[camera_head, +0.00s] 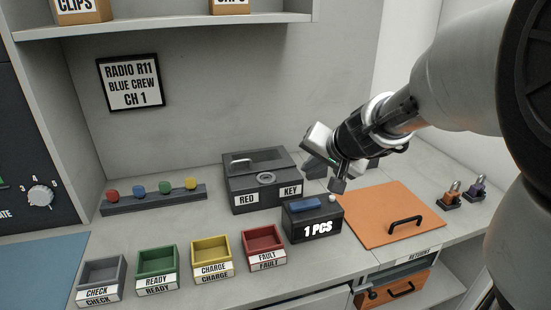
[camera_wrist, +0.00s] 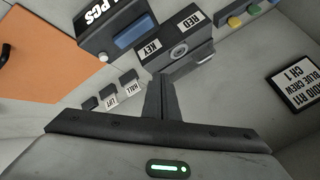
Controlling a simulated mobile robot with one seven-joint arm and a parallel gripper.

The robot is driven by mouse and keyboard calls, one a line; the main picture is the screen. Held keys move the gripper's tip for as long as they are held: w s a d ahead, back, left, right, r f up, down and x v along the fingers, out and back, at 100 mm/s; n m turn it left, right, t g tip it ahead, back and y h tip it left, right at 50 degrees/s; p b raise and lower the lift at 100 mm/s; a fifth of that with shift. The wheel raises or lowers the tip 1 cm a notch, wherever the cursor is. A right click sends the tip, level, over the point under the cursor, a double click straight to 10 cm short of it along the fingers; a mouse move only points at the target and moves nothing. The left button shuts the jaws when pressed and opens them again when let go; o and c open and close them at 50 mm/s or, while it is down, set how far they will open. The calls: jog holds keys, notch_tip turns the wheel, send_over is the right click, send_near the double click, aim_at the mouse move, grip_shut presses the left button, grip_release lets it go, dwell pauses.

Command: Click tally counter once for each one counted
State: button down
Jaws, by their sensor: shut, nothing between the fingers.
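The tally counter (camera_head: 312,218) is a black box on the bench, with "1 PCS" in white on its front and a blue panel on top. A small pale button (camera_head: 332,198) shows at the right of its top. In the wrist view the counter (camera_wrist: 108,48) is at upper left, with its blue panel facing the camera. My gripper (camera_head: 338,186) is shut and empty, with its fingertips close above the counter's right end. I cannot tell whether they touch the button. In the wrist view my gripper (camera_wrist: 159,78) points up the picture, its fingers together.
A dark key box (camera_head: 258,180) labelled RED KEY stands behind the counter. Grey, green, yellow and red bins (camera_head: 264,243) stand in front and to the left. An orange panel with a black handle (camera_head: 378,214) lies right. A sign (camera_head: 131,82) reads "RADIO R11 BLUE CREW CH 1".

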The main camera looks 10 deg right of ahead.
jog(key=b, duration=0.5)
send_over(308, 206)
notch_tip(308, 206, down, 6)
jog(key=shift+f, duration=0.25)
jog(key=shift+f+b, duration=0.65)
jog(key=shift+b, duration=0.05)
jog(key=shift+f, duration=0.15)
dwell(0.8)
jog(key=shift+f+b, duration=0.3)
jog(key=shift+b, duration=0.3)
jog(key=shift+f+b, duration=0.5)
jog(key=shift+b, duration=0.1)
dwell(0.5)
jog(key=shift+a+r, duration=0.1)
jog(key=shift+r, duration=0.05)
jog(key=shift+r+p, duration=0.7)
jog(key=shift+r, duration=0.1)
